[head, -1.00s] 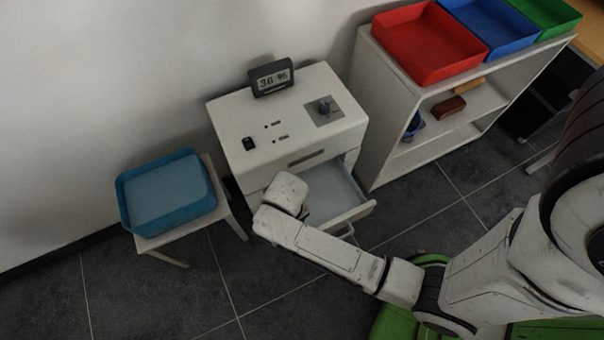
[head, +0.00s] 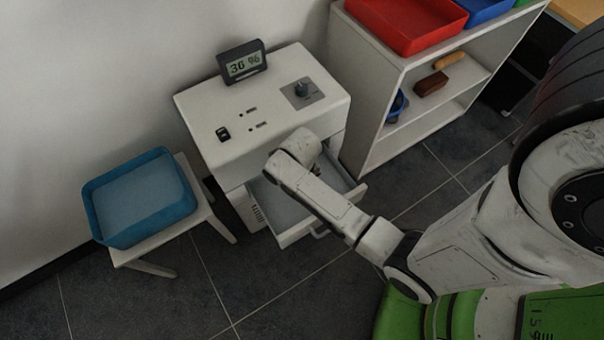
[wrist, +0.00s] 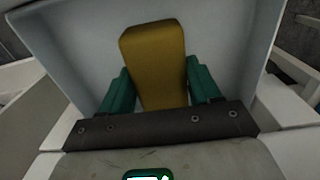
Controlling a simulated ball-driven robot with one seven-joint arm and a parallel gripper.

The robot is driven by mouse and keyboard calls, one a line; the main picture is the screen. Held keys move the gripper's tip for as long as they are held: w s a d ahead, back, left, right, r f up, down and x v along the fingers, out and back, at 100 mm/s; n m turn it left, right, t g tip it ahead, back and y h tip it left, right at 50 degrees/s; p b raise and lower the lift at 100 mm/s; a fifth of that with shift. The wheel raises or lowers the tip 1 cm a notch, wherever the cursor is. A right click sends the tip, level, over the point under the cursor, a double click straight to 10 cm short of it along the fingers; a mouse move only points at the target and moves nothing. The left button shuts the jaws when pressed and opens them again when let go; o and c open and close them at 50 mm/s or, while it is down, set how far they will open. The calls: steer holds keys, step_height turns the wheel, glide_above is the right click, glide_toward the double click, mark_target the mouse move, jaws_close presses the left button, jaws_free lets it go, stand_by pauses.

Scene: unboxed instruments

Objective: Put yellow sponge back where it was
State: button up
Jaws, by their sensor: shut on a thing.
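The yellow sponge (wrist: 155,62) shows in the wrist view, upright in the picture between the two green fingers of my gripper (wrist: 158,84). My gripper is shut on it. Behind the sponge is the pale inside of the open drawer (wrist: 85,30). In the head view the drawer (head: 290,231) is pulled out from the white cabinet (head: 225,112), and my wrist is over it. The sponge and the fingertips are hidden by my arm in the head view. Whether the sponge touches the drawer floor I cannot tell.
A blue tray (head: 98,218) stands on a small white stool (head: 200,210) at the left. A shelf (head: 385,150) at the right carries a red tray (head: 405,28), with a brown block (head: 431,84) and a blue item (head: 397,106) below. A display (head: 242,62) sits on the cabinet.

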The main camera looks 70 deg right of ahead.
steer(key=shift+w+d+f, duration=0.15)
steer(key=shift+d+f, duration=0.3)
steer(key=shift+f, duration=0.1)
steer(key=shift+d+f+b, duration=0.2)
steer(key=shift+f+b, duration=0.6)
steer(key=shift+f, duration=0.95)
steer(key=shift+f, duration=0.1)
steer(key=o, duration=1)
steer(key=shift+o, duration=0.2)
step_height(320, 180, up, 12)
steer(key=p, duration=0.4)
steer(key=shift+f, duration=0.1)
steer(key=s+a+r+n+t, duration=0.1)
steer(key=s+a+r+n, duration=0.5)
steer(key=a+r, duration=0.3)
steer(key=shift+s+a+r, duration=0.25)
steer(key=shift+s+r, duration=0.3)
steer(key=shift+s, duration=0.15)
